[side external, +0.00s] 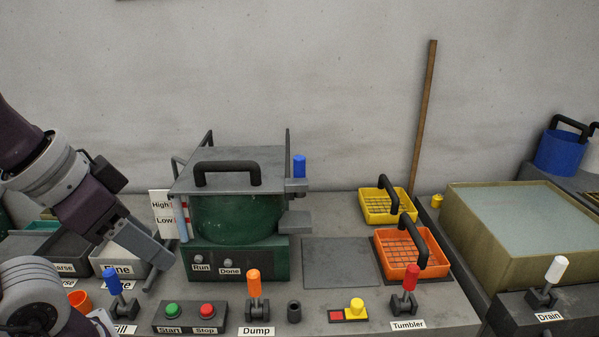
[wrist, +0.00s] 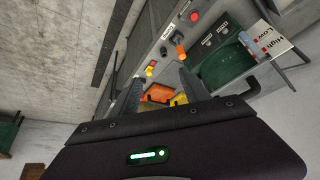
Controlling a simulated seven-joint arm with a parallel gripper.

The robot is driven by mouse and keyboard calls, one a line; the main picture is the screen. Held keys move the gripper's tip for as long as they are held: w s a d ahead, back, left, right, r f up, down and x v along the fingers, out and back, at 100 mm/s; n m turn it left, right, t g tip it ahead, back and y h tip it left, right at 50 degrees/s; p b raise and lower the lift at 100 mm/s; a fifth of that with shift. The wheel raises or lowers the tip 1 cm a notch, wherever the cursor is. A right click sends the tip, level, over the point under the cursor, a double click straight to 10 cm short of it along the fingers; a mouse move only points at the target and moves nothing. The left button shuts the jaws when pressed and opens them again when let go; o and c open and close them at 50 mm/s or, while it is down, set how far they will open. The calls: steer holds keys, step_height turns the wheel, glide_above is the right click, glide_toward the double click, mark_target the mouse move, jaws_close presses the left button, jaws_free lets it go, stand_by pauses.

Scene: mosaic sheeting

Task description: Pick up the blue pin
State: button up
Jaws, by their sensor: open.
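A blue pin (side external: 299,166) stands upright in a grey bracket at the right side of the green machine (side external: 236,218), level with its grey lid (side external: 243,163). My gripper (side external: 160,275) is at the left of the machine, lower than the pin and well apart from it. In the wrist view my gripper (wrist: 158,92) has its two fingers spread with nothing held between them. I cannot make out the pin in the wrist view.
A blue-handled lever (side external: 112,281) stands at the front left. Start and Stop buttons (side external: 190,314), an orange Dump lever (side external: 254,284) and a red Tumbler lever (side external: 405,304) line the front. Orange (side external: 398,268) and yellow (side external: 372,212) baskets stand right of a bare grey plate (side external: 341,263).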

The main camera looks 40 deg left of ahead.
steer(key=n+t+y, duration=0.3)
steer(key=n+t, duration=0.1)
steer(key=t, duration=0.3)
glide_toward(297, 167)
steer(key=d+r, duration=0.1)
steer(key=d, duration=0.3)
steer(key=w+a+f+t+y, duration=0.1)
steer(key=w+a+f+t, duration=0.1)
steer(key=a+f, duration=0.1)
steer(key=w+a+f+t+y, duration=0.1)
steer(key=f, duration=0.1)
steer(key=shift+w+a+t+y, duration=0.25)
steer(key=shift+a+t+y, duration=0.05)
steer(key=shift+a, duration=0.05)
steer(key=shift+a+f+t, duration=0.15)
steer(key=shift+t, duration=0.15)
steer(key=x, duration=0.7)
steer(key=shift+w+d, duration=0.15)
steer(key=shift+d, duration=0.1)
jaws_close()
